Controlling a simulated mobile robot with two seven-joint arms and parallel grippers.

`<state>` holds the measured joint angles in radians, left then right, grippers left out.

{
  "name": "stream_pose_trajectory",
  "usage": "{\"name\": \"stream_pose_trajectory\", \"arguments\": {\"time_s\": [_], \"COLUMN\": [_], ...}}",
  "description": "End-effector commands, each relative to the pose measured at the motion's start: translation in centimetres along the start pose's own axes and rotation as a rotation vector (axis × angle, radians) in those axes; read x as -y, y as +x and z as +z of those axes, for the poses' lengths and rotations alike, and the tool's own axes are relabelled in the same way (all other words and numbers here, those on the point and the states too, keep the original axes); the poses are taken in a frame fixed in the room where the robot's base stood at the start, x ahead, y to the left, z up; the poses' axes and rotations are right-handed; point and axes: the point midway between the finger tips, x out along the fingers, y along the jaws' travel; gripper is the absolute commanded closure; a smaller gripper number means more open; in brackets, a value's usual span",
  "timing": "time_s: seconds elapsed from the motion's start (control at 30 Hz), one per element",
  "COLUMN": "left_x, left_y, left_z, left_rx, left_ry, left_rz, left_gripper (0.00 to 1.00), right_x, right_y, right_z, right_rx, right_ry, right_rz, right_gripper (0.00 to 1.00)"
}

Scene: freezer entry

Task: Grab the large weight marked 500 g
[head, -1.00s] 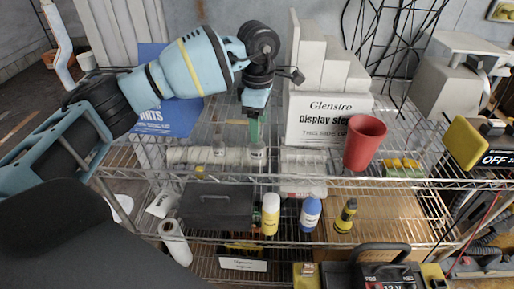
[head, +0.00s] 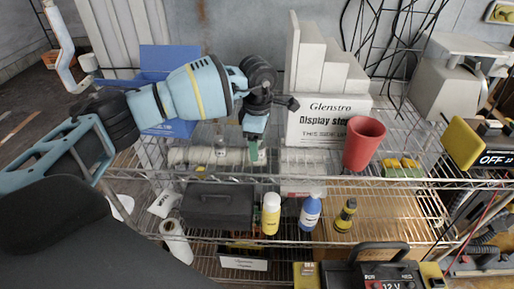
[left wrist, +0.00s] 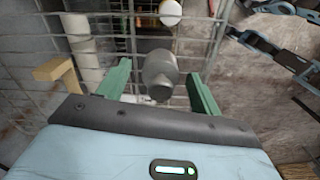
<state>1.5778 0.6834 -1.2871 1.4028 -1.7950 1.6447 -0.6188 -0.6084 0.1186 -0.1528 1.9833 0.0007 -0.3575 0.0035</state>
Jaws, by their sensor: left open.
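My left gripper (head: 253,150) hangs fingers-down over the upper wire shelf, in front of the white box. In the left wrist view its two green fingers (left wrist: 160,76) are open, one on each side of a grey metal weight (left wrist: 160,68) with a knob. The weight stands between the fingers with gaps and is not clamped. In the head view the gripper largely hides this weight. Another small grey weight (head: 220,152) stands to its left on the shelf. No 500 g marking is readable. My right gripper does not clearly show.
A white box (head: 325,120) with display steps stands behind the gripper, and a red cup (head: 363,143) to the right. A dark case (head: 218,206), a yellow bottle (head: 271,213) and a blue bottle (head: 310,212) stand below.

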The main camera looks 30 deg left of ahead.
Motion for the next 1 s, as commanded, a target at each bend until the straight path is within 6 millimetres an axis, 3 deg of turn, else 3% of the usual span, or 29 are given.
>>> {"name": "stream_pose_trajectory", "arguments": {"time_s": [0.33, 0.83, 1.0], "left_x": [0.03, 0.03, -0.02], "left_y": [1.04, 0.99, 0.86], "left_z": [0.01, 0.0, 0.03], "left_rx": [0.0, 0.0, 0.001], "left_ry": [0.001, 0.001, 0.001], "left_rz": [-0.001, -0.001, 0.001], "left_gripper": [0.35, 0.99, 1.0], "right_x": [0.02, 0.2, 0.2], "right_y": [-0.05, -0.05, -0.05], "right_z": [0.18, 0.19, 0.19], "right_rx": [0.003, 0.004, 0.004], "right_ry": [0.001, 0.009, 0.009], "right_rz": [0.0, 0.001, 0.001], "right_gripper": [0.64, 0.64, 0.64]}}
